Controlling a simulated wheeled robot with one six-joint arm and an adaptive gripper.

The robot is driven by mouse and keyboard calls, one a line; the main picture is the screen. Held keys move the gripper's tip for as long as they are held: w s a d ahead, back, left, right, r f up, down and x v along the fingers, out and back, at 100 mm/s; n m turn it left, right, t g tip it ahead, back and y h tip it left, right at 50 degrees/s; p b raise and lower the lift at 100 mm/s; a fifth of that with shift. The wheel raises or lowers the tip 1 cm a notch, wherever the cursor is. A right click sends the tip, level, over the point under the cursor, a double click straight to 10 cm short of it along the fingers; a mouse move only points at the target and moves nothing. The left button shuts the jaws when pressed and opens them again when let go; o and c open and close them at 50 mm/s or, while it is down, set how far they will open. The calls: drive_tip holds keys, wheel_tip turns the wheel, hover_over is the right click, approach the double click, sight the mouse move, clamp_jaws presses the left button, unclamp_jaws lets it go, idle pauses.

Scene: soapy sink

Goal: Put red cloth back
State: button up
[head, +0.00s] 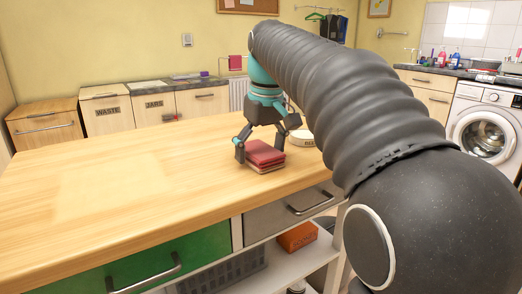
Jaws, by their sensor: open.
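A folded red cloth (265,151) lies on top of a small stack of folded cloths on the wooden counter, near its front right edge. The left finger is close to the cloth's left edge. I cannot tell whether either finger touches it.
The wooden counter (130,180) is clear to the left. A round, pale labelled container (303,138) stands just right of the stack, partly hidden by my arm. Below are a green drawer (135,265), a grey drawer (290,210) and a shelf with an orange box (297,236).

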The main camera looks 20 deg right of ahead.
sight(265, 152)
wheel_tip(265, 152, up, 12)
drive_tip(key=s+p, duration=0.1)
drive_tip(key=p, duration=0.1)
drive_tip(key=shift+s+d, duration=0.3)
drive_tip(key=shift+s, duration=0.05)
drive_tip(key=shift+r, duration=0.1)
drive_tip(key=shift+c, duration=0.3)
idle(1.0)
